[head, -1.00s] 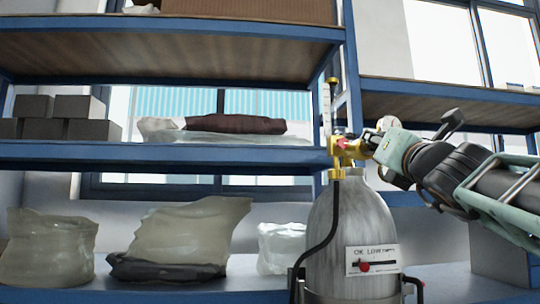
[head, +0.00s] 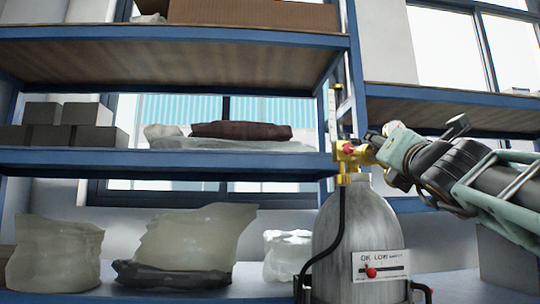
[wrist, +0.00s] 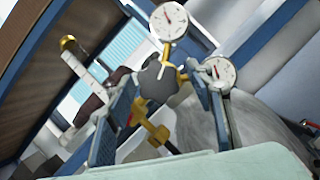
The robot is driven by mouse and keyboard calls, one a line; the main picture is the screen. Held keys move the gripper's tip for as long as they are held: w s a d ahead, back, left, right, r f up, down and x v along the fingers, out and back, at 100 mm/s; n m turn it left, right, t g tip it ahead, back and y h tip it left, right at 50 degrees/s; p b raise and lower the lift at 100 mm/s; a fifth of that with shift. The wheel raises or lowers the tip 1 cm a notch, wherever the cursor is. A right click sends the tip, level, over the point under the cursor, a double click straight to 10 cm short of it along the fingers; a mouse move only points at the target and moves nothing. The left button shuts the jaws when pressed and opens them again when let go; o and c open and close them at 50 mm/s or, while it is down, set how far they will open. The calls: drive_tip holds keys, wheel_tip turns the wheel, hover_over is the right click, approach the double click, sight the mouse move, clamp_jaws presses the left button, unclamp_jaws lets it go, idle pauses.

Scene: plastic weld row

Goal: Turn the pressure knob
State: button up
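The pressure knob (wrist: 158,84) is dark grey and lobed, on a brass regulator (head: 347,158) at the top of a grey metal gas cylinder (head: 352,225). Two white round gauges, one above (wrist: 169,20) and one to the right (wrist: 216,72), flank the knob in the wrist view. My gripper (wrist: 164,98) is at the regulator, coming from the right in the head view (head: 384,143). Its two fingers stand apart on either side of the knob, and it looks open. Whether a finger touches the knob I cannot tell. In the head view my gripper hides the knob.
A label plate (head: 381,264) marked "OK LOW" with a red marker is on the cylinder. A black hose (head: 341,225) hangs from the regulator. Blue-edged shelves (head: 170,158) stand behind, holding grey blocks (head: 68,117) and plastic bags (head: 190,238).

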drive_tip(key=v, duration=1.2)
idle(0.6)
